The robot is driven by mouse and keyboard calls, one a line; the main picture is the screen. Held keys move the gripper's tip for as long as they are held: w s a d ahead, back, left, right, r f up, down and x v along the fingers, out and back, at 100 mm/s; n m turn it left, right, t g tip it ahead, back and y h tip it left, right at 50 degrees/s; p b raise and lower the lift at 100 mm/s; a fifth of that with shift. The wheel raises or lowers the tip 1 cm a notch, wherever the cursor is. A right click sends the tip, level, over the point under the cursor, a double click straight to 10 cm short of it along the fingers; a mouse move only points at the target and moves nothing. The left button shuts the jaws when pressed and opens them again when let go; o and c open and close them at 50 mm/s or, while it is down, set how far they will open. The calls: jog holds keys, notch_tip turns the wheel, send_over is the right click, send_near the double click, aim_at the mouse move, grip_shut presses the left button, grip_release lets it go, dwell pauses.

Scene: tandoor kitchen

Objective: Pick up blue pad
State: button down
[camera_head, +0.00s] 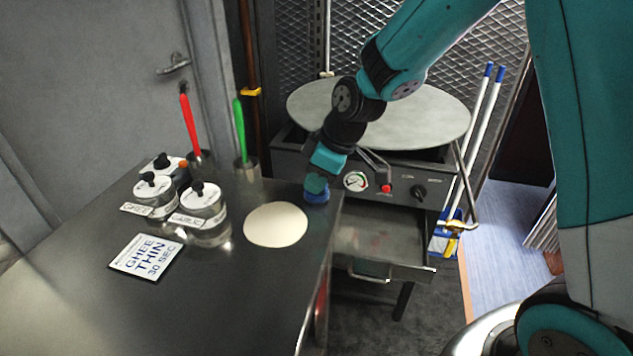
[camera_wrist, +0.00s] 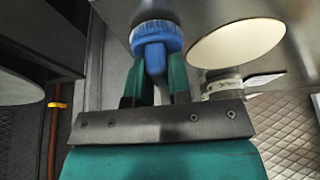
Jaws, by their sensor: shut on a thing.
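The blue pad (camera_head: 316,195) is at the far right corner of the steel table, beside the round of dough. In the wrist view, the blue pad (camera_wrist: 157,38) has a round head with a pale, fuzzy face and a narrow blue handle. My gripper (camera_head: 318,180) is above it in the head view. In the wrist view, the teal fingers of my gripper (camera_wrist: 157,82) are shut on the handle from both sides. I cannot tell whether the pad touches the table. My fingers hide part of it in the head view.
The steel table (camera_head: 215,300) holds a flat dough round (camera_head: 276,225), labelled jars (camera_head: 203,207), a card (camera_head: 147,256) and cups with red and green brushes (camera_head: 240,130). A round griddle (camera_head: 420,112) with an open drawer (camera_head: 380,245) stands to the right.

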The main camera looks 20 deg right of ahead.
notch_tip(320, 180, up, 20)
jog(key=p, duration=0.1)
